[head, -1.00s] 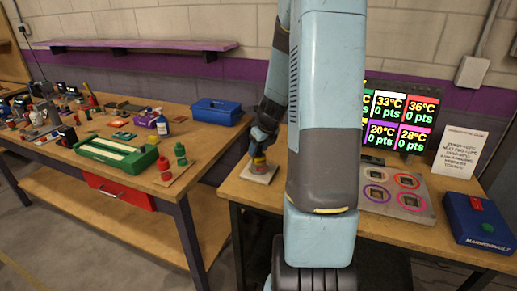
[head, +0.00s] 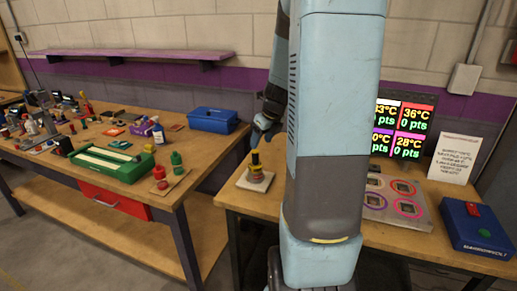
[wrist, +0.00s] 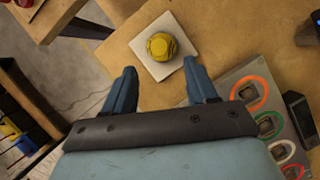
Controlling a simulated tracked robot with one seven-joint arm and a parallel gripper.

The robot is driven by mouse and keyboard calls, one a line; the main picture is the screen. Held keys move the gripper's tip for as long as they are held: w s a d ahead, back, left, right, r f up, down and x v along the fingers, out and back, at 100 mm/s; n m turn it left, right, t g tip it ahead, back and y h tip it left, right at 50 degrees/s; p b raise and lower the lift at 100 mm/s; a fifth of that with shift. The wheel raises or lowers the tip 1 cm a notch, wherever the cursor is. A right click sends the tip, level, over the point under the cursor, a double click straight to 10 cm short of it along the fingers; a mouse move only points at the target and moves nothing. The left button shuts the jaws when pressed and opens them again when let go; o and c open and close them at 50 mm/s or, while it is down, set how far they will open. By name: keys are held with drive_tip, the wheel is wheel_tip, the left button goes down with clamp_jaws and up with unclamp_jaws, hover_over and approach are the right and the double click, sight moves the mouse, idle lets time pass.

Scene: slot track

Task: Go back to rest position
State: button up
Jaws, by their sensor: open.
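My gripper (wrist: 160,82) is open and empty in the wrist view, with its two blue fingers wide apart. In the head view my gripper (head: 262,128) is above a small yellow and dark object (head: 256,168) and apart from it. That object stands on a pale square plate (head: 245,182) at the left corner of the near bench. In the wrist view the yellow round top of the object (wrist: 161,46) shows beyond the fingers, on the plate (wrist: 143,40). My arm hides part of the bench in the head view.
The near bench (head: 235,204) also carries a board with coloured rings (head: 405,212), a screen (head: 408,130), a paper sign (head: 456,158) and a blue box (head: 480,225). A second bench (head: 185,185) at left holds a green tray (head: 110,162), a blue toolbox (head: 213,119) and several small items.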

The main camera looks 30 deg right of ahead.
drive_tip(key=s+a+r+n, duration=0.9)
drive_tip(key=a+r+n, duration=0.3)
drive_tip(key=n, duration=0.3)
drive_tip(key=s+a+r+n, duration=0.1)
drive_tip(key=s+a+n, duration=0.2)
drive_tip(key=s+n, duration=0.3)
drive_tip(key=s+a+r+n+t, duration=0.1)
drive_tip(key=s+a+r+n, duration=0.1)
drive_tip(key=s+a+n, duration=0.2)
drive_tip(key=s+n, duration=0.3)
drive_tip(key=n, duration=0.5)
drive_tip(key=shift+s+a+r+n+h, duration=0.15)
drive_tip(key=shift+a+r+n+h, duration=0.05)
drive_tip(key=shift+n+h, duration=0.2)
drive_tip(key=shift+c, duration=0.3)
drive_tip(key=shift+c, duration=1.1)
